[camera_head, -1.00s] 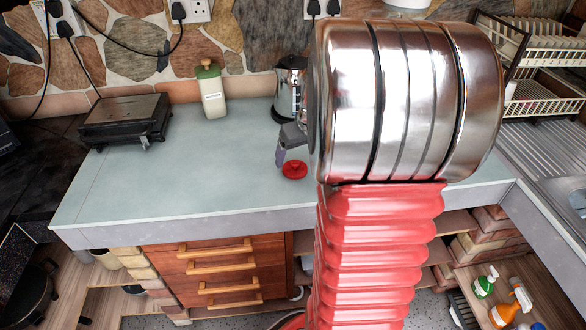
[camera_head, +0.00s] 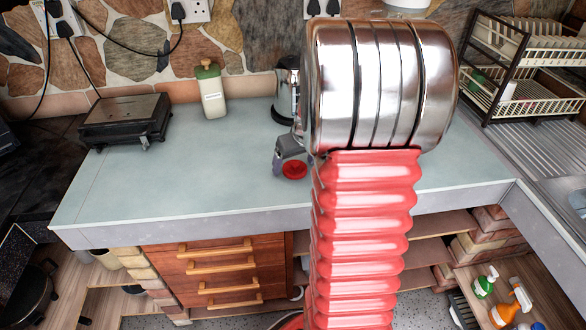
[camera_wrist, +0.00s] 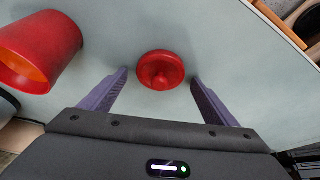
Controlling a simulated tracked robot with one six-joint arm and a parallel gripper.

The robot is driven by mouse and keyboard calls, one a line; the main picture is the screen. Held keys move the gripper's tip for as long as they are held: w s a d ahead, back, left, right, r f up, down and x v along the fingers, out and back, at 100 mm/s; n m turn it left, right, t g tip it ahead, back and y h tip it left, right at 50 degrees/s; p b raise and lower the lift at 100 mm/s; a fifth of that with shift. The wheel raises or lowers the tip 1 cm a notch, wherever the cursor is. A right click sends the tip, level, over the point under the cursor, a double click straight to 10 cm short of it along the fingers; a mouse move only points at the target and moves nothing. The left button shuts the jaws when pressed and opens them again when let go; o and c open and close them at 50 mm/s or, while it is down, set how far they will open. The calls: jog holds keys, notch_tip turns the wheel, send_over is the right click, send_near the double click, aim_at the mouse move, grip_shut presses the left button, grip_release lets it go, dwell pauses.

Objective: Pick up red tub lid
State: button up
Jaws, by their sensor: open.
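The red tub lid (camera_head: 294,170) is a small round disc with a central knob, lying on the pale worktop. In the wrist view the lid (camera_wrist: 161,71) lies between and just beyond the tips of my gripper (camera_wrist: 158,80). The two purple-grey fingers are spread apart with a gap on each side of the lid. In the head view my gripper (camera_head: 280,172) is low over the worktop beside the lid, and my arm hides part of it. A red tub (camera_wrist: 40,48) shows at the upper left of the wrist view; my arm hides it in the head view.
A black grill (camera_head: 125,120) and a cream bottle with a green top (camera_head: 212,92) stand at the back left. A metal kettle (camera_head: 287,92) stands behind my arm. A dish rack (camera_head: 530,75) is at the right. The worktop left of the lid is clear.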

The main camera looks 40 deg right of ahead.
aim_at(295, 163)
dwell(0.3)
jog(key=c, duration=1.1)
notch_tip(295, 163, up, 10)
jog(key=shift+r, duration=0.1)
dwell(0.5)
jog(key=shift+s, duration=0.1)
